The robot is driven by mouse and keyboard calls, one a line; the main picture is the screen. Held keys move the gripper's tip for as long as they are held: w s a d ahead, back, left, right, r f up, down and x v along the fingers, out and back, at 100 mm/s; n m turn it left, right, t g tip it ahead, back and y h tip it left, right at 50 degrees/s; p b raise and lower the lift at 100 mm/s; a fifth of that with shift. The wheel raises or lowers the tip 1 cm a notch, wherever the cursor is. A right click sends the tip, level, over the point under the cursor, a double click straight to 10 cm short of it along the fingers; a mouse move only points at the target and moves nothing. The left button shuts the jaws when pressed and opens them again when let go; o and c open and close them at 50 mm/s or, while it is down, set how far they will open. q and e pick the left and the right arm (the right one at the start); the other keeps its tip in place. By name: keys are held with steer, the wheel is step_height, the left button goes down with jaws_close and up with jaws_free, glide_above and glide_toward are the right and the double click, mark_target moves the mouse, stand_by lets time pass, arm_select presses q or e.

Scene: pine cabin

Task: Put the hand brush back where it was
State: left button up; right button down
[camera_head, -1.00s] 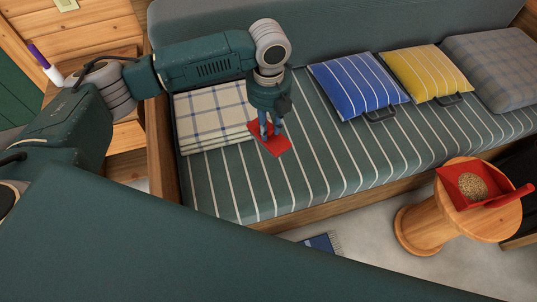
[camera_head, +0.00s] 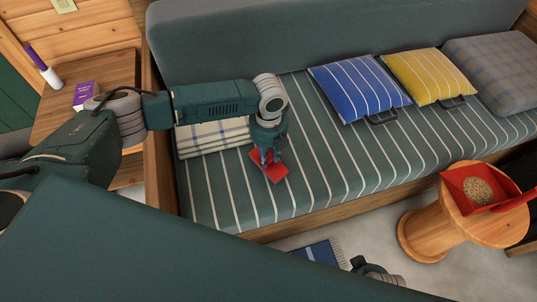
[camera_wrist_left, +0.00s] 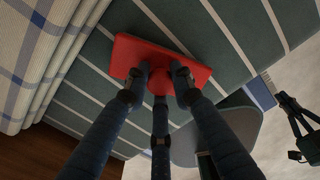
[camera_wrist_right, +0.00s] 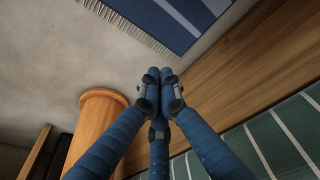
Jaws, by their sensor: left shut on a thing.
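The red hand brush (camera_head: 276,172) is over the striped seat of the green bench (camera_head: 330,165), close to the front edge of the folded plaid blanket (camera_head: 213,138). My left gripper (camera_head: 266,156) comes down from above and is shut on it. In the left wrist view the brush (camera_wrist_left: 140,58) lies across the fingertips (camera_wrist_left: 160,80). I cannot tell whether it touches the seat. Its bristles are hidden. My right gripper (camera_head: 372,268) shows low in the head view. In the right wrist view its fingertips (camera_wrist_right: 160,78) are together and empty.
A red dustpan (camera_head: 458,180) with a tan heap sits on a round wooden stool (camera_head: 425,225). Blue (camera_head: 355,85) and yellow (camera_head: 430,75) cushions lie on the bench. A wooden side table (camera_head: 105,70) holds a purple box (camera_head: 86,95). A blue fringed rug (camera_head: 322,252) is on the floor.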

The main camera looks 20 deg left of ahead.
mark_target(269, 156)
arm_select(q)
steer(key=o, duration=1)
steer(key=shift+f, duration=0.1)
arm_select(e)
steer(key=shift+r, duration=0.35)
arm_select(q)
steer(key=shift+r, duration=0.2)
step_height(269, 156, up, 12)
steer(key=p, duration=0.2)
arm_select(e)
steer(key=s+f, duration=0.4)
steer(key=f, duration=0.4)
steer(key=shift+s+d+g, duration=0.15)
steer(key=shift+d+g, duration=0.15)
